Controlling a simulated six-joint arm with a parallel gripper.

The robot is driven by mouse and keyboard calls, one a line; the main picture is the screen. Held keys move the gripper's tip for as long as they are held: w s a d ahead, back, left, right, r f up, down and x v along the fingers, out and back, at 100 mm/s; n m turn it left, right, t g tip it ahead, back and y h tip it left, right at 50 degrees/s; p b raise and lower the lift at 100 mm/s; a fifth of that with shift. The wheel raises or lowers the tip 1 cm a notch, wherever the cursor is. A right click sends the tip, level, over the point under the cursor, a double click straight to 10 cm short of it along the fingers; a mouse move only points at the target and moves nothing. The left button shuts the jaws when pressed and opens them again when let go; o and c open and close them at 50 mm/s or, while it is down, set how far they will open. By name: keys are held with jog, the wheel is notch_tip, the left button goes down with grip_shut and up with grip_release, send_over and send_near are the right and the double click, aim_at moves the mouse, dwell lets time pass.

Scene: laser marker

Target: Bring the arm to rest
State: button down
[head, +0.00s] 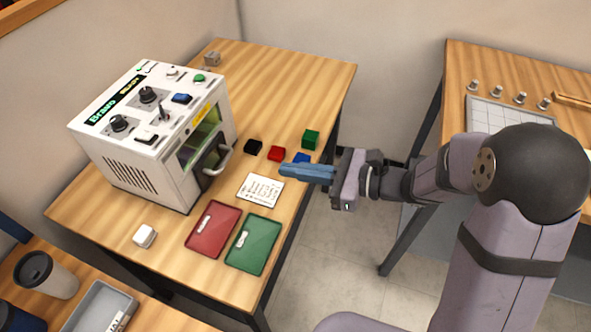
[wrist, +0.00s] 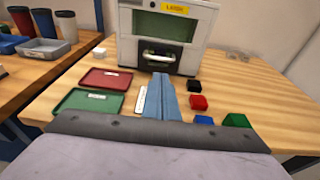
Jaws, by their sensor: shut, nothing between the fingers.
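My gripper (head: 287,170) is shut and empty, held above the right edge of the wooden table (head: 290,70) in the head view. Its blue fingers lie together in the wrist view (wrist: 168,82), pointing toward the laser marker. The laser marker (head: 140,165) is a white box with knobs, buttons and a handled front door; it also shows in the wrist view (wrist: 125,30). The door looks closed. My arm reaches in from the right and is stretched out over the gap between two tables.
Near my fingers are a black block (head: 253,147), a red block (head: 276,154), a green block (head: 311,139) and a partly hidden blue block (head: 302,158). A white card (head: 262,189), red tray (head: 205,245) and green tray (head: 262,262) lie closer. Another table (head: 480,62) stands right.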

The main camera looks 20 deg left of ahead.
jog(key=shift+d, duration=0.15)
jog(key=s+d+n+g+h+p, duration=0.3)
jog(key=s+d+n+h+p, duration=0.6)
jog(key=d, duration=0.5)
jog(key=d+r+n+t+h+p, duration=0.2)
jog(key=d+n+h, duration=0.4)
jog(key=d, duration=1.1)
jog(key=n+t, duration=0.1)
jog(key=n, duration=0.1)
jog(key=shift+s+n+h+p, duration=0.25)
jog(key=shift+n+h+p, duration=0.05)
jog(key=shift+n+p, duration=0.1)
